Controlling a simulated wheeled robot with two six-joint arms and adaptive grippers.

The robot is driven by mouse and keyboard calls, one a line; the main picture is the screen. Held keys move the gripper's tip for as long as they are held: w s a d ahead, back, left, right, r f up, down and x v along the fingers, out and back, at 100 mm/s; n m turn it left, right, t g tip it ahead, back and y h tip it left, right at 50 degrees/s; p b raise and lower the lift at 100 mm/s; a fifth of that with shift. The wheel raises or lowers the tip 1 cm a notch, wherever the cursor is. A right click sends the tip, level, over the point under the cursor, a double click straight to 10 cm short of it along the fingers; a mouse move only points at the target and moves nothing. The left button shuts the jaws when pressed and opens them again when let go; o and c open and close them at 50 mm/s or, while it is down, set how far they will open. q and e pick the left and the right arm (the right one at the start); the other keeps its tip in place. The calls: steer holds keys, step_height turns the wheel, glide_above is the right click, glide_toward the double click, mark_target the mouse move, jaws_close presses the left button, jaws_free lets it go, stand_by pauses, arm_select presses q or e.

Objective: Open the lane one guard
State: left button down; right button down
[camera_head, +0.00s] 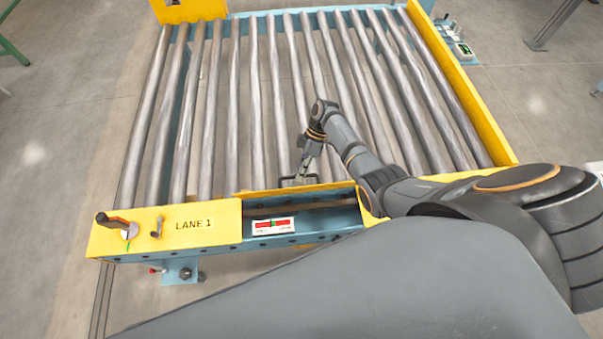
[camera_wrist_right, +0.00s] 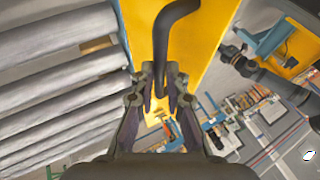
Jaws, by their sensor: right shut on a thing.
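The lane one guard (camera_head: 325,187) is a yellow panel on the front rail of the roller conveyor. It shows as a narrow strip in the head view, with an opening into the rail just in front of it. Its dark handle (camera_head: 298,182) stands at the roller side. My right gripper (camera_head: 304,170) is shut on the handle. In the wrist view the bent black handle (camera_wrist_right: 172,35) runs between the fingers of the right gripper (camera_wrist_right: 161,75), against the yellow panel (camera_wrist_right: 205,30). My left gripper is not in view.
A yellow cover (camera_head: 200,227) marked LANE 1 carries a lever (camera_head: 115,222) and a small knob (camera_head: 157,228). A red and green indicator plate (camera_head: 273,226) is on the blue rail. Bare steel rollers (camera_head: 255,110) lie beyond. My right arm covers the rail's right part.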

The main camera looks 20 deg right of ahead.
steer(key=shift+s+d+f, duration=0.15)
steer(key=shift+f, duration=0.35)
steer(key=c, duration=1.7)
jaws_free()
steer(key=o, duration=0.3)
steer(key=shift+w, duration=0.3)
steer(key=shift+o, duration=0.2)
steer(key=v, duration=1.2)
steer(key=shift+r, duration=0.15)
